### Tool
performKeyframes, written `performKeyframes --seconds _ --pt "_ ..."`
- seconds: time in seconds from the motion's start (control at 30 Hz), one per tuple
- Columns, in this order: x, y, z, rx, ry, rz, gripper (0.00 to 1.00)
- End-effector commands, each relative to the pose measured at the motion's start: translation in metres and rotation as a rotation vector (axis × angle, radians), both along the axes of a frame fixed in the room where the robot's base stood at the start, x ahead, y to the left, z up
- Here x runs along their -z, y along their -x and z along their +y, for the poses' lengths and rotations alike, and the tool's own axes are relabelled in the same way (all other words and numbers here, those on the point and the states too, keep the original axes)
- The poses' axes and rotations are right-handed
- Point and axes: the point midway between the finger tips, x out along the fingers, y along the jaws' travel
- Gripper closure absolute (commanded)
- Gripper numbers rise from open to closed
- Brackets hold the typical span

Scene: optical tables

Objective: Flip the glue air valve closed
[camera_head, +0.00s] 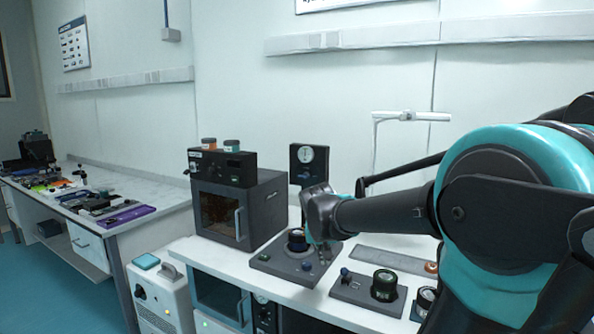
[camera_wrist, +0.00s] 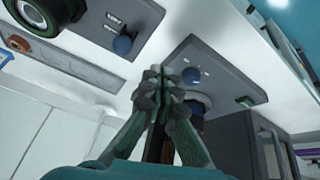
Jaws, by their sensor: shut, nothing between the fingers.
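A small blue knob (camera_head: 307,265) sits on a dark base plate (camera_head: 272,262) in front of a gauge post (camera_head: 309,165); it may be the glue air valve, but its label is unreadable in the head view. My gripper (camera_head: 322,258) points down over the right side of this plate. In the wrist view my gripper (camera_wrist: 163,82) is shut and empty, its tips appearing just beside the knob; contact is unclear. The tips hide part of the plate.
A second plate (camera_head: 362,294) on the right carries another blue knob (camera_head: 345,271) and a green-ringed cylinder (camera_head: 384,285). A dark oven box (camera_head: 222,215) stands left. A lamp (camera_head: 410,116) rises behind. A green button (camera_wrist: 244,101) is on the first plate.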

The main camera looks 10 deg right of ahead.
Motion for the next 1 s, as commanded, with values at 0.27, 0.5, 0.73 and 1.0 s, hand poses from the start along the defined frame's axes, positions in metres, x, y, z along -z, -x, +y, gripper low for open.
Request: performKeyframes --seconds 0.27,0.5,0.73,1.0 --pt "-0.129 -0.100 0.032 0.160 0.052 -0.121 1.00" --pt "-0.228 -0.154 0.063 0.276 0.068 -0.249 1.00" --pt "-0.277 -0.174 0.080 0.329 0.067 -0.323 1.00" --pt "-0.284 -0.177 0.082 0.339 0.065 -0.336 1.00"
